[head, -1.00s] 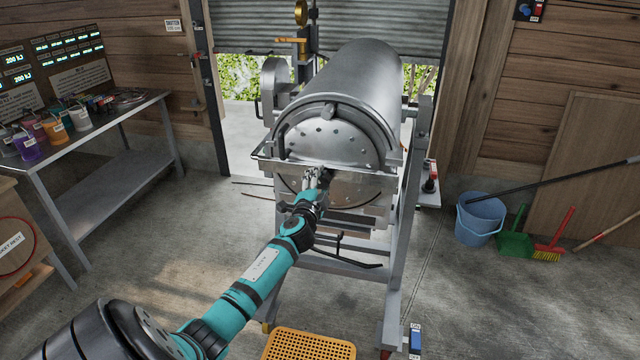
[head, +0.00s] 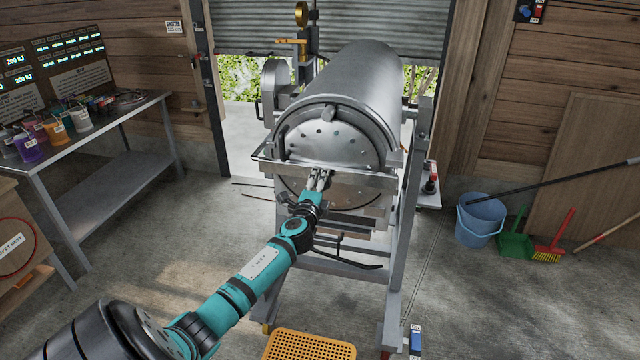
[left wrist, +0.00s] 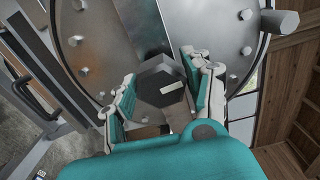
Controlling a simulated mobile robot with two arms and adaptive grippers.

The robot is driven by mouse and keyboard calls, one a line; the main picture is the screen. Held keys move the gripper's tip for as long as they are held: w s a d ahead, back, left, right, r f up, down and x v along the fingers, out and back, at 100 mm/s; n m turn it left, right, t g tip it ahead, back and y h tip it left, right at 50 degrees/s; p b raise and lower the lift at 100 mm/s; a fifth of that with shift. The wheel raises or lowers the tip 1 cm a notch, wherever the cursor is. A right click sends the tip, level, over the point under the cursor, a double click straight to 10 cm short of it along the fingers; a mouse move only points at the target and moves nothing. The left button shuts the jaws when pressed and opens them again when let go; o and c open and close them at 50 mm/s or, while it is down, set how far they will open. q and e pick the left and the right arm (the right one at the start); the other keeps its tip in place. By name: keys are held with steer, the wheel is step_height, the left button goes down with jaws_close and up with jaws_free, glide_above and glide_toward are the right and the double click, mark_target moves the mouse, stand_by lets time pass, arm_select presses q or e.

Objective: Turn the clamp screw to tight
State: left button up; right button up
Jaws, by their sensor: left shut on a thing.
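The clamp screw (left wrist: 158,72) shows in the left wrist view as a dark hexagonal head with a small pale mark. It stands in front of the round metal drum end. My left gripper (head: 319,178) is shut on this head, with one finger on each side of it. In the head view the gripper is at the lower front of the steel drum (head: 365,85), and the screw is mostly hidden behind the fingers. My right gripper is not in view.
The drum stands on a grey metal frame (head: 400,250). A yellow perforated step (head: 310,345) is on the floor before it. A blue bucket (head: 480,220), green dustpan (head: 516,243) and red brush (head: 553,248) are at right. A workbench (head: 110,130) is at left.

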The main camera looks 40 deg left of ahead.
arm_select(q)
steer(key=shift+f, duration=0.1)
steer(key=o, duration=1.2)
steer(key=shift+c, duration=0.2)
steer(key=v, duration=1.2)
